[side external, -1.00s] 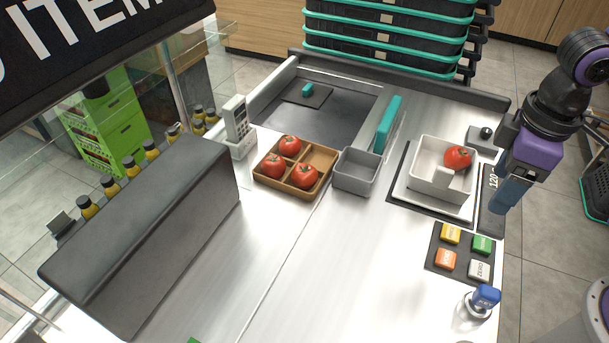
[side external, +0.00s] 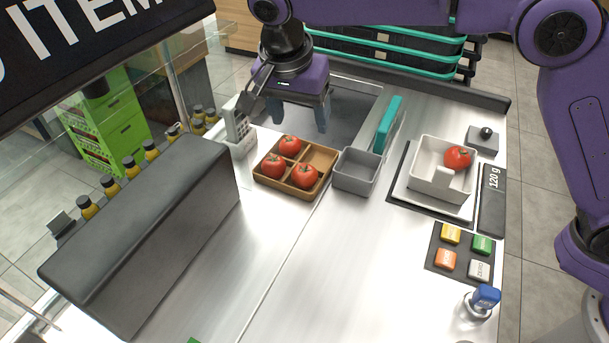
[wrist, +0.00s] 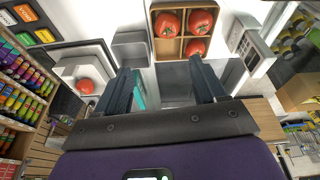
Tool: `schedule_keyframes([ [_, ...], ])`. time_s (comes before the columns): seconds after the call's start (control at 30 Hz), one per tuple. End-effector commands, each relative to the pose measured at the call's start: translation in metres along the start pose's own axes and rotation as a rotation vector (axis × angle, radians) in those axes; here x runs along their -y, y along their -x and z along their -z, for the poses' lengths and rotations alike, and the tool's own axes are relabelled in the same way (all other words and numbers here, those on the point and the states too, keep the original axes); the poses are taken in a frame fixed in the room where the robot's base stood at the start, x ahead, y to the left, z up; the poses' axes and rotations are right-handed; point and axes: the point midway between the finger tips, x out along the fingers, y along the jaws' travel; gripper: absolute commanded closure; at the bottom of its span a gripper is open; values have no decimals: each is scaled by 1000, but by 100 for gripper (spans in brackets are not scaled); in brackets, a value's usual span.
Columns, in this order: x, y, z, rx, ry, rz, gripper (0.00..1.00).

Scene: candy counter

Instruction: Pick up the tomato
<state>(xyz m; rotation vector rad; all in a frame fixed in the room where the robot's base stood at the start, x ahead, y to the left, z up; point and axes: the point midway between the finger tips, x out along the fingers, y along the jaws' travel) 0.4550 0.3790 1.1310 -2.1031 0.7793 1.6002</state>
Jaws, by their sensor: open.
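Three red tomatoes sit in separate compartments of a brown divided tray (side external: 262,182): a back one (side external: 290,146), a left one (side external: 273,166) and a right one (side external: 304,175). The fourth compartment is empty. Another tomato (side external: 458,157) lies in a white bin on the scale. My gripper (side external: 300,122) is open and empty, above and behind the brown tray, apart from the tomatoes. In the wrist view the fingers (wrist: 160,82) are spread, with the tray's tomatoes (wrist: 196,47) beyond the fingertips and the bin's tomato (wrist: 85,85) to the left.
A grey bin (side external: 356,172) stands right of the brown tray, with a teal upright piece (side external: 388,125) behind it. The white bin (side external: 431,190) sits on a scale whose display reads 120 g. A card terminal (side external: 237,125) stands left of the tray. The front counter is mostly clear.

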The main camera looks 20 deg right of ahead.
Motion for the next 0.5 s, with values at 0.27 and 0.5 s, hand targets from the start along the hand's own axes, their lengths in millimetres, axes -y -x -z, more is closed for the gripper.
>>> schedule_keyframes([
  [0.27,15,-7,0,-19,-126,-9,30],
  [0.5,14,-47,1,-19,-125,-13,30],
])
